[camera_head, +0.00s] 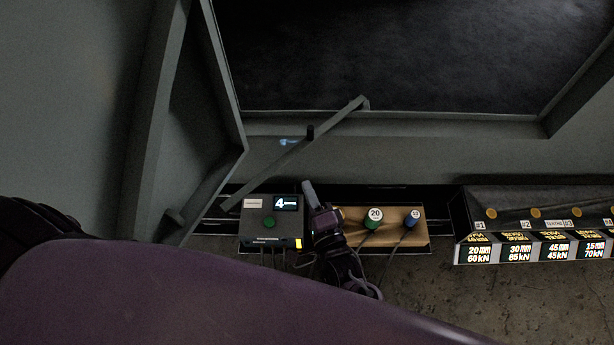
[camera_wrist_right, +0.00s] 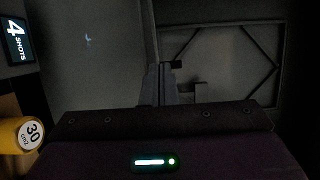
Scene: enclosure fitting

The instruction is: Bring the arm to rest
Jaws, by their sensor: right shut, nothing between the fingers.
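My right gripper (camera_head: 309,187) is shut and empty. It stands between the grey box with the lit "4" display (camera_head: 287,203) and the wooden board (camera_head: 402,238). In the right wrist view its closed fingers (camera_wrist_right: 166,84) point at a dark grey framed panel (camera_wrist_right: 220,60), with nothing between them. My purple arm crosses the bottom of the head view and hides part of the floor. My left gripper does not show.
Green "20" (camera_head: 374,218) and blue (camera_head: 411,217) capped tools stand on the board. A yellow "30" cylinder (camera_wrist_right: 28,133) shows in the wrist view. A slanted grey bar (camera_head: 290,155) and open door (camera_head: 205,90) are close by. A labelled rack (camera_head: 540,225) is at right.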

